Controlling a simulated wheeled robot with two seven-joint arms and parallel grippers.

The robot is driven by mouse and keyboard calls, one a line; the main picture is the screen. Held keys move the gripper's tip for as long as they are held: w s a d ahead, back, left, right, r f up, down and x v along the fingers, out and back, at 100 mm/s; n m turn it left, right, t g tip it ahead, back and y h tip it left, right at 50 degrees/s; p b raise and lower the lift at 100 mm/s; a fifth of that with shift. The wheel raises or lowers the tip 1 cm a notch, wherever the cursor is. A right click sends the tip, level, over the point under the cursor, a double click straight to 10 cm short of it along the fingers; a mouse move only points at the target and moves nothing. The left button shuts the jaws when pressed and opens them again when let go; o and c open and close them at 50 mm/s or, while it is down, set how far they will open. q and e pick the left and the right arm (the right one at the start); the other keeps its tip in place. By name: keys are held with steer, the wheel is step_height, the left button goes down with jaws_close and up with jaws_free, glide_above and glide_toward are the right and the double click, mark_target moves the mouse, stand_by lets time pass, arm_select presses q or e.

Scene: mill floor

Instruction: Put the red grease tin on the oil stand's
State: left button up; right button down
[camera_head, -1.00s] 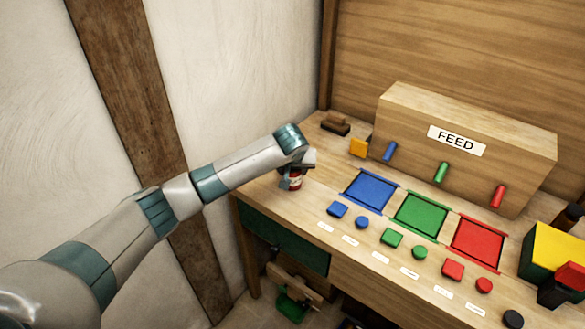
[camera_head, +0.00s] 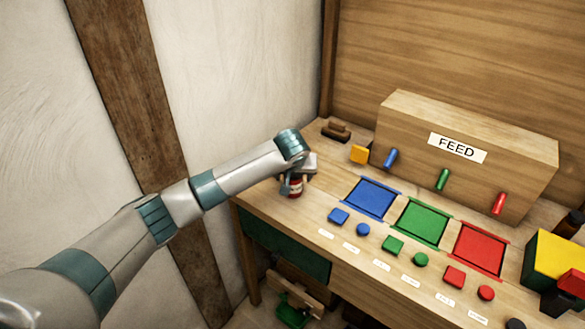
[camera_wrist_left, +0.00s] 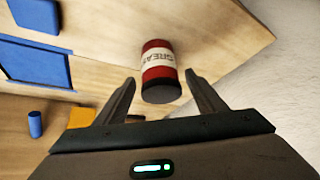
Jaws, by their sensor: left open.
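The red grease tin (camera_head: 296,188) stands on the left end of the wooden bench top (camera_head: 322,190), partly hidden by my left gripper (camera_head: 293,188) in the head view. In the left wrist view the tin (camera_wrist_left: 159,70) is red with a white lettered band and a dark end. It lies ahead of and between the open fingers of my left gripper (camera_wrist_left: 160,90), and the fingers do not appear closed on it. I cannot make out an oil stand for certain. My right gripper is not in view.
A FEED box (camera_head: 470,150) with blue, green and red pegs stands at the back. Blue (camera_head: 369,198), green (camera_head: 422,221) and red (camera_head: 479,249) trays lie before it, with several coloured blocks in front.

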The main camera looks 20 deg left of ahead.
arm_select(q)
steer(key=b+v, duration=0.1)
steer(key=v, duration=1)
steer(key=shift+b, duration=0.4)
